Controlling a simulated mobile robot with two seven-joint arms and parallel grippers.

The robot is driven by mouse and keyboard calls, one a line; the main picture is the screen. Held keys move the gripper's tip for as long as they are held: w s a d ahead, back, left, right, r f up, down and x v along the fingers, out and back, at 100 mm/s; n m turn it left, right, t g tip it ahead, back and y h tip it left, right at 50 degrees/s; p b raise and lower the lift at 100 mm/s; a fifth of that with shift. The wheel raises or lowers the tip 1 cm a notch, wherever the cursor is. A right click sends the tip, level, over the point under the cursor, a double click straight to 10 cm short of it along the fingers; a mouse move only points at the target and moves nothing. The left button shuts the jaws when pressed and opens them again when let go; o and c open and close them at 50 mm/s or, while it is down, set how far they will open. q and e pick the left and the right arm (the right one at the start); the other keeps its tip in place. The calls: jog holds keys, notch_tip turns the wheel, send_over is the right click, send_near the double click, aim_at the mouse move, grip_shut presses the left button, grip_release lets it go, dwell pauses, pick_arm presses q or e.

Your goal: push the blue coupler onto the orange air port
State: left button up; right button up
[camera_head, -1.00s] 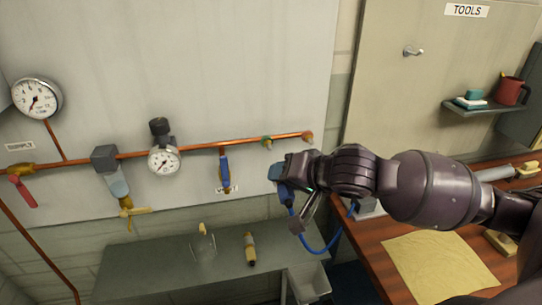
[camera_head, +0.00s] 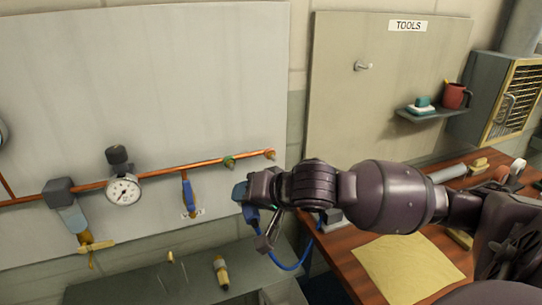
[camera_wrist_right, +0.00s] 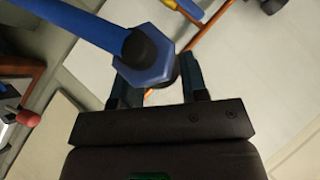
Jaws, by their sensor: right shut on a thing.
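The blue coupler (camera_head: 238,191) is in my right gripper (camera_head: 246,188), in front of the wall panel, below and left of the orange air port (camera_head: 269,154). That port is at the right end of the copper pipe, apart from the coupler. In the right wrist view the coupler (camera_wrist_right: 150,62) shows as a blue hexagonal body between the fingers of my right gripper (camera_wrist_right: 160,88), with its blue hose running to the upper left. The fingers partly hide the coupler. My left gripper is in neither view.
A green port (camera_head: 229,161) sits on the pipe just left of the orange one. A blue-handled valve (camera_head: 188,196) hangs farther left, beside a pressure gauge (camera_head: 123,190). A grey bench (camera_head: 130,285) is below, and a wooden bench (camera_head: 345,262) with a yellow cloth (camera_head: 397,272) is at right.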

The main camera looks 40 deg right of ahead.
jog(key=s+d+f+m+t+b, duration=0.1)
jog(key=s+d+f+m+b, duration=0.15)
jog(key=d+f, duration=0.3)
jog(key=d+r+y+b, duration=0.1)
jog(key=d+r+y, duration=0.3)
jog(key=d+r, duration=0.1)
jog(key=shift+s+d, duration=0.15)
jog(key=shift+d, duration=0.2)
jog(key=shift+r, duration=0.1)
dwell(0.4)
